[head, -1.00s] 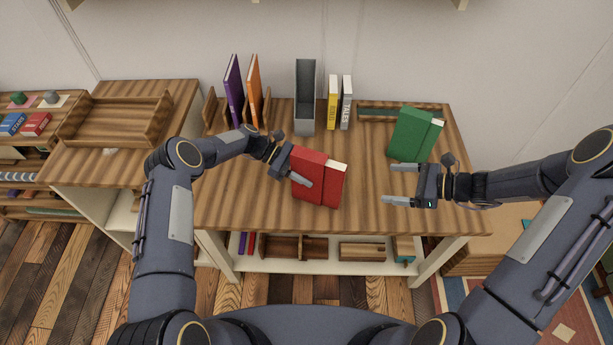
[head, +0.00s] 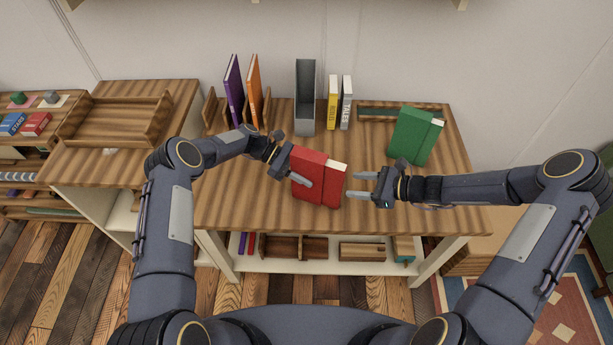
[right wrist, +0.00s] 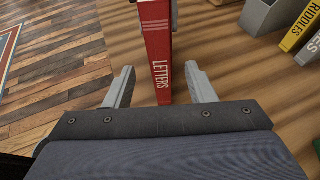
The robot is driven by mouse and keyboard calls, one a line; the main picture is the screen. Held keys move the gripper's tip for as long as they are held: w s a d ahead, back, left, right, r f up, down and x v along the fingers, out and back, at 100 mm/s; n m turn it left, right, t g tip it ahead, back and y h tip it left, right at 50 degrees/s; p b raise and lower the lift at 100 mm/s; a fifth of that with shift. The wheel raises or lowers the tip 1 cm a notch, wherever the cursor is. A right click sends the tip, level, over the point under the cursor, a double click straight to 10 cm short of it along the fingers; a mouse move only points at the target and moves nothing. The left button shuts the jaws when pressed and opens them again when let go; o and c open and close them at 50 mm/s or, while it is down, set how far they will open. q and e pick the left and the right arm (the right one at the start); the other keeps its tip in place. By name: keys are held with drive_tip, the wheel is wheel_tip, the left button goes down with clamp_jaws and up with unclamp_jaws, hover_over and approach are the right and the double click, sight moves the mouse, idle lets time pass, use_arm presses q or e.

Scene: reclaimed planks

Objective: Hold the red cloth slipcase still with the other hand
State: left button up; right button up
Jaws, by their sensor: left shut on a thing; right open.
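The red cloth slipcase (head: 310,165) stands on the wooden desk, with a red book (head: 335,185) showing out of its right side, pale page tops visible. In the right wrist view the book's spine (right wrist: 158,50) reads "LETTERS". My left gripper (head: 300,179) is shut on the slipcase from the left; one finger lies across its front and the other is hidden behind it. My right gripper (head: 352,185) is open and empty just right of the book. In the right wrist view its fingers (right wrist: 163,85) point at the spine, one to each side.
A green slipcase with a book (head: 412,136) stands at the right of the desk (head: 240,200). A grey file holder (head: 305,100), yellow and grey books (head: 340,102), and purple and orange books (head: 243,90) stand along the back. The desk front is clear.

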sight(335, 182)
drive_tip(key=x, duration=0.7)
drive_tip(key=shift+a+f, duration=0.15)
clamp_jaws()
drive_tip(key=shift+r, duration=0.3)
idle(0.6)
drive_tip(key=shift+w+a, duration=0.1)
